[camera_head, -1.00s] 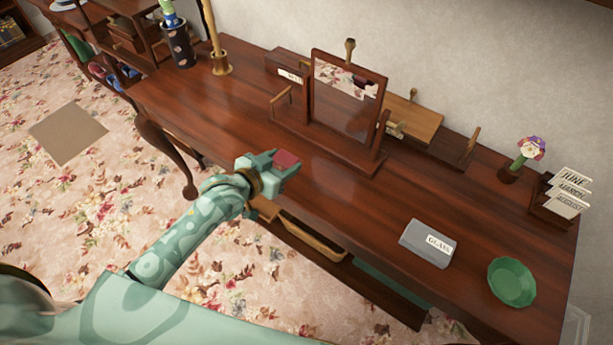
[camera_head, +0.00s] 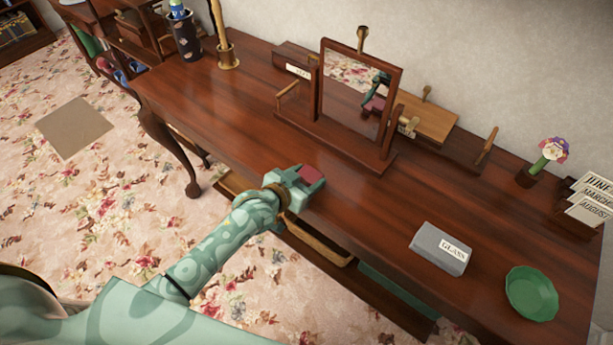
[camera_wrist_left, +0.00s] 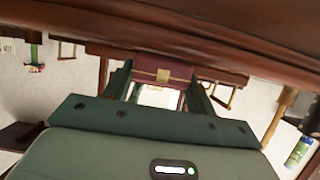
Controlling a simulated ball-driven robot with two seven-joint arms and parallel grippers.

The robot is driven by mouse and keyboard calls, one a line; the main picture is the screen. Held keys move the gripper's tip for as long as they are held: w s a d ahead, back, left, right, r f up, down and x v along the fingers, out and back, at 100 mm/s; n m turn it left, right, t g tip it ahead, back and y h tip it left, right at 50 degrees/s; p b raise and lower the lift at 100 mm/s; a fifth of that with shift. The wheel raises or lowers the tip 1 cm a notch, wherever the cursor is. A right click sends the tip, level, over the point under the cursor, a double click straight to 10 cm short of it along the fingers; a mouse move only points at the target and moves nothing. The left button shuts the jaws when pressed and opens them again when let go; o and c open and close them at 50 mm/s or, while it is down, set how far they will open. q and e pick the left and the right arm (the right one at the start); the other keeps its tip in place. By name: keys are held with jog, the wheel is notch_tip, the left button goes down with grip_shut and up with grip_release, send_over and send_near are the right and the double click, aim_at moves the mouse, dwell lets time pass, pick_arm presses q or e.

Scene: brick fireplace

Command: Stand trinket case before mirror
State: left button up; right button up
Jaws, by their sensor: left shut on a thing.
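The trinket case is a small dark red box (camera_head: 311,174) with a brass clasp. My left gripper (camera_head: 314,178) is shut on it near the table's front edge, in front of the mirror. In the left wrist view the case (camera_wrist_left: 163,69) sits between the two green fingers (camera_wrist_left: 160,82). The mirror (camera_head: 354,95) stands upright in a wooden frame on a wooden base, farther back, and reflects the gripper and case. The table top (camera_head: 240,120) between the case and the mirror base is bare. My right gripper is not in view.
A grey box labelled GLASS (camera_head: 440,248) and a green dish (camera_head: 532,293) lie to the right. A flower in a pot (camera_head: 545,160) and month cards (camera_head: 592,200) stand at the far right. A brass candlestick (camera_head: 228,52) and a dark cup (camera_head: 185,38) stand at the left.

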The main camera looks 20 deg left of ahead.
pick_arm(q)
jog(key=o, duration=1)
jog(key=shift+r, duration=0.1)
jog(key=p+v, duration=0.4)
jog(key=v, duration=0.8)
jog(key=s+a+f+g+y, duration=0.2)
jog(key=s+a+f+g, duration=0.1)
jog(key=s+f, duration=0.75)
jog(key=s+a+f+g+y, duration=0.1)
jog(key=s+a+f+g, duration=0.2)
jog(key=s+f, duration=0.75)
jog(key=s+f+g, duration=0.2)
jog(key=s+f, duration=0.2)
jog(key=s, duration=0.2)
jog(key=s+f+g+y, duration=0.1)
jog(key=s+f+g, duration=0.1)
jog(key=s+f, duration=0.2)
jog(key=s+f+g, duration=0.2)
jog(key=s+f, duration=0.2)
jog(key=s, duration=0.6)
jog(key=shift+a+f+y, duration=0.1)
jog(key=shift+f+y, duration=0.2)
jog(key=shift+f, duration=0.05)
